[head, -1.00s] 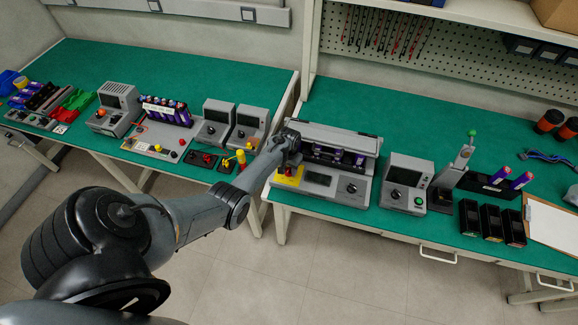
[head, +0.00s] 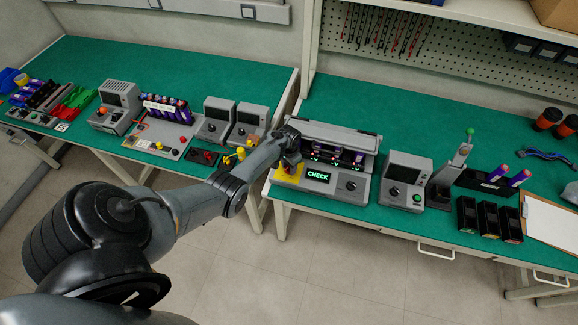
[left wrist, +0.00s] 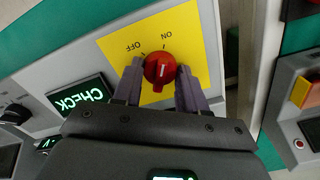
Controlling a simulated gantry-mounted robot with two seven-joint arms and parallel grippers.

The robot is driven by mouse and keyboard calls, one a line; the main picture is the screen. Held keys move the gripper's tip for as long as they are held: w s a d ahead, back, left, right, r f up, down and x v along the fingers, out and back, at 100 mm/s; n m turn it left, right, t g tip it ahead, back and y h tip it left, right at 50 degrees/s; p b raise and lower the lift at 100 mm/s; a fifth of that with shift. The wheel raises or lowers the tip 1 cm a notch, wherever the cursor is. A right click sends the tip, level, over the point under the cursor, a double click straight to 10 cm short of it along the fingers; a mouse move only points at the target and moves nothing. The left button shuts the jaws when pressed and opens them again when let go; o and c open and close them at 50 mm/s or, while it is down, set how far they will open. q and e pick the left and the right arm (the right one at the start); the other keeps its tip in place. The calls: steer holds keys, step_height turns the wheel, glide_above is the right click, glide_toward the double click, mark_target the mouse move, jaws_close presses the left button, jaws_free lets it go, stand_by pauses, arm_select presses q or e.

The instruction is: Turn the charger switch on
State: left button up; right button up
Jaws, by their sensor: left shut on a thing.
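The charger (head: 351,186) is a grey console at the front left of the right bench. Its display (head: 319,176) glows green with CHECK, also seen on the display in the left wrist view (left wrist: 79,101). Small green lights show below the cells in its bay. The red rotary switch (left wrist: 159,69) sits on a yellow plate (left wrist: 196,50) marked OFF and ON, and its white line points roughly toward the ON mark. My left gripper (left wrist: 160,83) is shut on the switch, one finger on each side. In the head view my left gripper (head: 289,166) partly covers the yellow plate. My right gripper is out of view.
A grey tester (head: 404,180) with a dark screen stands right of the charger, then a lever press (head: 455,160) and black bins (head: 488,220). The left bench holds more consoles (head: 215,120). A gap separates the two benches.

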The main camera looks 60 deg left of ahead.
arm_select(q)
steer(key=o, duration=1.1)
steer(key=shift+c, duration=0.2)
steer(key=shift+r, duration=0.15)
step_height(320, 180, up, 9)
steer(key=p, duration=0.3)
steer(key=shift+r, duration=0.8)
